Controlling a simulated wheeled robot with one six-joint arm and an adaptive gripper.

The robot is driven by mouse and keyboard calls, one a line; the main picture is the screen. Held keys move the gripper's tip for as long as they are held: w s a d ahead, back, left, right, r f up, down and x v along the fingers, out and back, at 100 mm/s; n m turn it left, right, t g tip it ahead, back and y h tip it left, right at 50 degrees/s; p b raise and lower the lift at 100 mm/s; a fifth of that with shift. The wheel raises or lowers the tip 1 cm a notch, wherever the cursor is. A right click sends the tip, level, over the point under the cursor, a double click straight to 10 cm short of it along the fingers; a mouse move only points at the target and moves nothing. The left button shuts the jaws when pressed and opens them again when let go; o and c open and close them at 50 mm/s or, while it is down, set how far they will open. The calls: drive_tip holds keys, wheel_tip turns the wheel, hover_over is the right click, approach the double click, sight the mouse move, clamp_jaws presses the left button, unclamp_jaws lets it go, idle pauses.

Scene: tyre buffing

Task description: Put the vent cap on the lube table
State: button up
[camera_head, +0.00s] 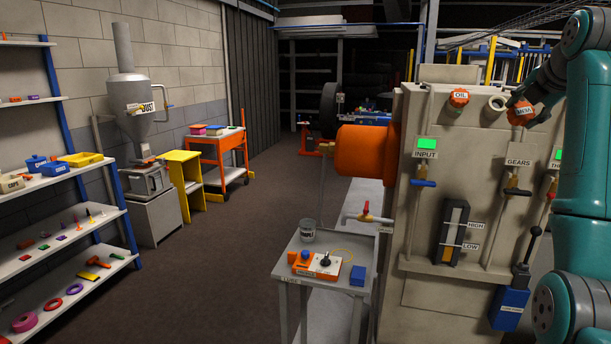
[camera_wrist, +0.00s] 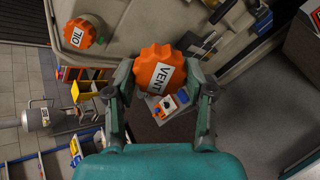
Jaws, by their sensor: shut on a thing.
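The vent cap (camera_wrist: 161,73) is orange and lobed, with a white "VENT" label. My gripper (camera_wrist: 162,88) is shut on it, one finger at each side, in the wrist view. In the head view the cap (camera_head: 521,114) shows at the upper right, beside an open pale filler neck (camera_head: 496,104) on the gearbox housing, partly hidden by my arm. The cap looks off the neck. The lube table (camera_head: 350,241) is a small grey table at lower centre. A thin yellow ring is marked on its top, with bare surface inside.
The lube table carries a grey can (camera_head: 307,231), an orange block with a black knob (camera_head: 324,262) and a blue block (camera_head: 358,276). A red-handled tap (camera_head: 367,210) juts out above its right back. The oil cap (camera_head: 459,97) sits left of the neck. Open floor lies left.

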drive_tip(key=w+a+f, duration=0.1)
drive_tip(key=a+f, duration=0.4)
drive_tip(key=f, duration=1.1)
drive_tip(key=w+a+f+n+y, duration=0.1)
drive_tip(key=a+f, duration=0.4)
drive_tip(key=f, duration=1.1)
drive_tip(key=w+a+f, duration=0.1)
drive_tip(key=a+f, duration=0.3)
drive_tip(key=f, duration=1.1)
drive_tip(key=s+a+f, duration=0.5)
drive_tip(key=s+f, duration=0.4)
drive_tip(key=f, duration=0.1)
drive_tip(key=s+a+f+n+y, duration=0.1)
drive_tip(key=s+a+f, duration=0.4)
drive_tip(key=s+f, duration=0.5)
drive_tip(key=s+a+f+n, duration=0.1)
drive_tip(key=s+a+f, duration=0.4)
drive_tip(key=s+f, duration=0.5)
wheel_tip(320, 180, down, 2)
drive_tip(key=shift+f+y, duration=0.1)
drive_tip(key=shift+y, duration=0.3)
drive_tip(key=shift+s+a, duration=0.1)
